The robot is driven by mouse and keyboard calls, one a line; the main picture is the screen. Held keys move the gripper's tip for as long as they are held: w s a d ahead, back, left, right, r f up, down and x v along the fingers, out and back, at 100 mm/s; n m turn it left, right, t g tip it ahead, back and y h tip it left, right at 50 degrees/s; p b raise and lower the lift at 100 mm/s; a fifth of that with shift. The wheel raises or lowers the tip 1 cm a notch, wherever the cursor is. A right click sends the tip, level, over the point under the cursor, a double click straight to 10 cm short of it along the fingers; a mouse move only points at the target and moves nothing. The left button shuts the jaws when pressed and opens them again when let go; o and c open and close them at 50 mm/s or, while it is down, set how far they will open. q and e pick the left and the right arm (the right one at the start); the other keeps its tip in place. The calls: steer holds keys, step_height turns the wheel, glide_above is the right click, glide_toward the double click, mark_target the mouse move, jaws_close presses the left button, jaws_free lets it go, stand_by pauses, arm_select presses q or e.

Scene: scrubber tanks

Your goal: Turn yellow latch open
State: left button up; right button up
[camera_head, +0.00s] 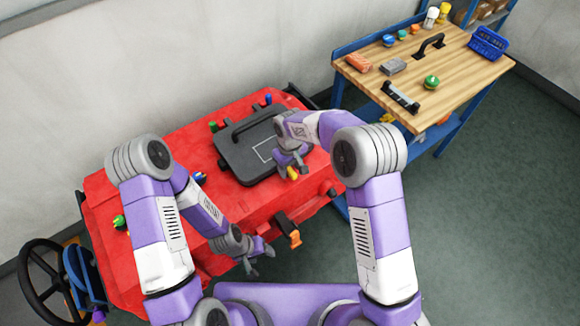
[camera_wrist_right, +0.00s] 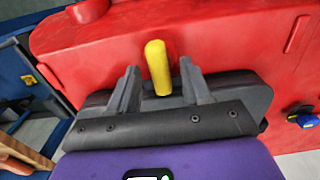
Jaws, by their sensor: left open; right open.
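The yellow latch (camera_wrist_right: 158,66) stands out from the red machine body in the right wrist view, and a small part of it shows in the head view (camera_head: 292,173). My right gripper (camera_wrist_right: 158,80) is open, with one finger on each side of the latch and a gap visible on both sides. I cannot tell whether either finger touches it. In the head view my right gripper (camera_head: 290,166) is over the right part of the red machine (camera_head: 145,150). My left gripper (camera_head: 262,254) is open and empty at the machine's front edge.
A black lid (camera_head: 240,160) with a handle lies on the machine, beside my right gripper. An orange latch (camera_head: 294,239) is at the front edge near my left gripper. A wooden workbench (camera_head: 455,75) with tools stands at the right. A black steering wheel (camera_head: 35,285) is at the lower left.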

steer(key=shift+c, duration=0.5)
jaws_close()
steer(key=shift+m, duration=0.3)
steer(key=m, duration=1.2)
steer(key=shift+m, duration=0.3)
steer(key=m+p, duration=0.1)
steer(key=m, duration=0.3)
steer(key=shift+m, duration=0.3)
